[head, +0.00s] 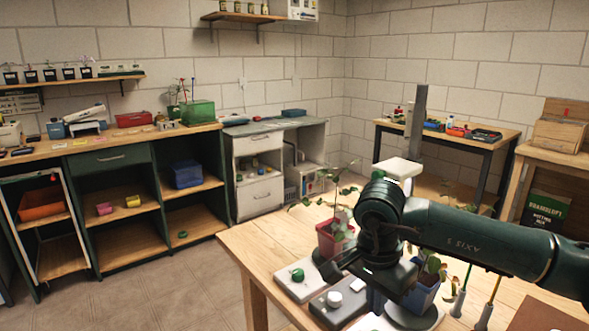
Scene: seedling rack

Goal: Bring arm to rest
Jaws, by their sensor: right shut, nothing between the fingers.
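My right arm comes in from the right over the wooden table in front. Its dark gripper (334,268) is low beside a red pot (334,238) with a leafy seedling, its fingers shut and empty. I cannot tell whether it touches the pot. The wrist and forearm hide part of the table and the things behind them. My left gripper is not in view.
On the front table (262,240) stand a white unit with a green knob (297,275), a grey unit with a white knob (334,299) and a blue pot (424,291) with a seedling, close to my arm. Open floor (170,285) lies to the left.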

